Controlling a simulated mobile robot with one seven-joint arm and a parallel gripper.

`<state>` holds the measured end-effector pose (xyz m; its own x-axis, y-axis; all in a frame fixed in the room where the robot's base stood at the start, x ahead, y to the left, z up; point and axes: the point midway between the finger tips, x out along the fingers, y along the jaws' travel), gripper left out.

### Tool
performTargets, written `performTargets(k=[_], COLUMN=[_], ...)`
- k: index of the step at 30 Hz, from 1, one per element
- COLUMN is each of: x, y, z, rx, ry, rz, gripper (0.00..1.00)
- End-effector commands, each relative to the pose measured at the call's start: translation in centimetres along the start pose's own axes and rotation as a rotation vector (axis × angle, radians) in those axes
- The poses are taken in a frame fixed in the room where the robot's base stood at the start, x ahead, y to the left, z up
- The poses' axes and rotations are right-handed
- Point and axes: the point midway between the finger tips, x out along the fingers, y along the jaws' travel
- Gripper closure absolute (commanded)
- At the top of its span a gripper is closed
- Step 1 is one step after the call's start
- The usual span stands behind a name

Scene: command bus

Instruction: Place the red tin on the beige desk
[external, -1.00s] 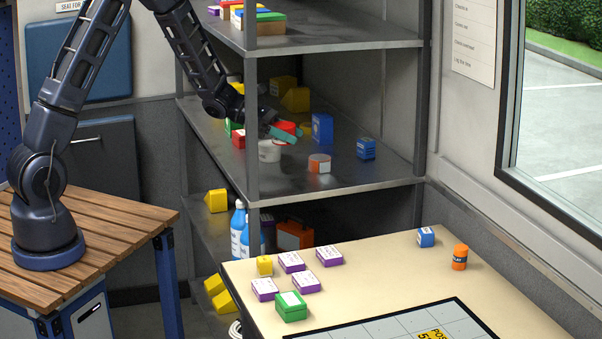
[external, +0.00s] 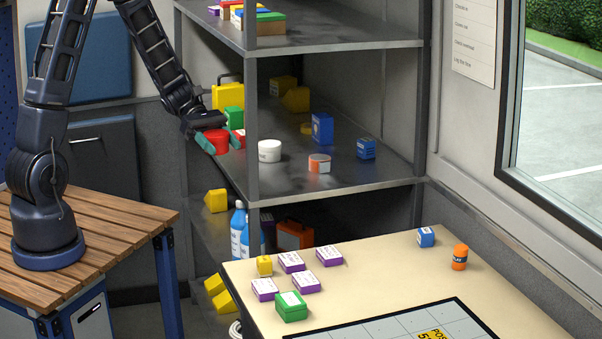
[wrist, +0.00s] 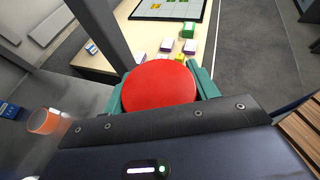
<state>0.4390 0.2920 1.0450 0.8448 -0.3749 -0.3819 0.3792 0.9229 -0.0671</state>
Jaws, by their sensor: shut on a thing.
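The red tin (external: 216,142) is held between the teal fingers of my gripper (external: 221,141), at the left front edge of the middle shelf. In the wrist view the round red top of the tin (wrist: 158,86) fills the space between the fingers of my gripper (wrist: 160,90). The beige desk (external: 380,270) is at the lower right, lower than the tin and apart from it. In the wrist view the desk (wrist: 120,50) shows beyond the tin.
A dark shelf post (external: 252,120) stands just right of my gripper.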

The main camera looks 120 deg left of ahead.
Motion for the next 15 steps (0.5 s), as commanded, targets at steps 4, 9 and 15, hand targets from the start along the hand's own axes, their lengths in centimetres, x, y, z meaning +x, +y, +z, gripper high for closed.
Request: performTargets(k=[4,9,15], x=[1.1,3.4,6.1], y=[-3.2,-5.7,-6.1], z=[1.3,3.3,4.9], rx=[0.04,0.074,0.084], ry=[0.006,0.013,0.015], rz=[-0.092,-0.176,-0.2], gripper=[0.67,0.67,0.67])
